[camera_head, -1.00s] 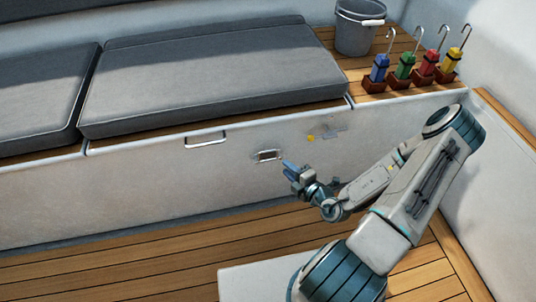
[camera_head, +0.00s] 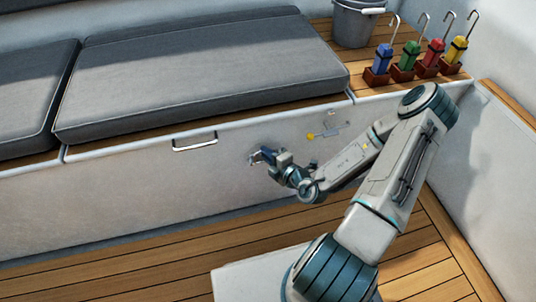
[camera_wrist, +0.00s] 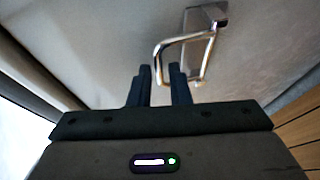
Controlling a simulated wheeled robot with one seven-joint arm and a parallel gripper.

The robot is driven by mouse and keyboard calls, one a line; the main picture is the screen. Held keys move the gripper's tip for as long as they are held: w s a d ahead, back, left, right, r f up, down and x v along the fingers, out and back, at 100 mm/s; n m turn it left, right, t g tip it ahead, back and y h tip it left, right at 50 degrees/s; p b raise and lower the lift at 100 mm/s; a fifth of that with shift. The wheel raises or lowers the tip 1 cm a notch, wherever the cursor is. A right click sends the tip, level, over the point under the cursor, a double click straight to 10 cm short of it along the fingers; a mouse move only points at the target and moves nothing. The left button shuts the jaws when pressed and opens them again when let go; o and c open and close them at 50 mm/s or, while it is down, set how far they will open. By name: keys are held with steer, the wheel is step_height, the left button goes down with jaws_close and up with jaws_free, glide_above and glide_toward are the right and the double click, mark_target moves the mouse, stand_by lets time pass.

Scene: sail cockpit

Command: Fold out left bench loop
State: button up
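The bench loop is a shiny metal bracket on a small plate on the white bench front. In the wrist view the loop (camera_wrist: 185,41) sticks out from its plate (camera_wrist: 207,14); the exact angle is hard to tell. My gripper (camera_wrist: 160,72) is at the loop, its two dark fingers apart, with the loop's outer bar in line with the gap between them. Contact cannot be made out. In the head view my gripper (camera_head: 261,155) covers most of the loop, and only a bit of metal shows at its left.
A second metal handle (camera_head: 195,142) is to the left on the bench front. A small yellow-tipped fitting (camera_head: 312,136) is to the right. Grey cushions (camera_head: 200,70), a bucket (camera_head: 355,25) and several coloured winch-handle-like items (camera_head: 409,57) are on top. Wooden floor (camera_head: 130,255) lies below.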

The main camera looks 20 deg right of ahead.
jaws_close()
